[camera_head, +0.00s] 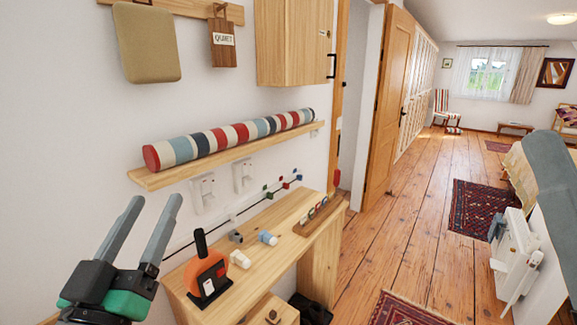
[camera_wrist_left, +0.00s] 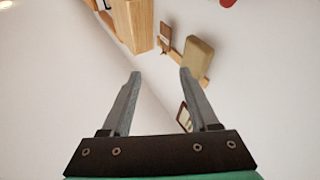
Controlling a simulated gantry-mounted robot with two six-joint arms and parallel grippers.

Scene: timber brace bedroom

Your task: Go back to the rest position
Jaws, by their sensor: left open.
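My left gripper (camera_head: 158,225) is at the lower left of the head view, raised in front of the white wall. Its two grey fingers stand apart, pointing up, with nothing between them. In the left wrist view the same open fingers (camera_wrist_left: 159,75) show, with only wall behind the gap. My right gripper does not show in either view.
A wooden desk (camera_head: 283,222) below holds an orange object (camera_head: 205,272) and several small items. A wall shelf (camera_head: 150,179) carries a striped roll (camera_head: 230,138). A cabinet (camera_head: 291,42) hangs above. Open plank floor (camera_head: 420,220) with rugs lies to the right.

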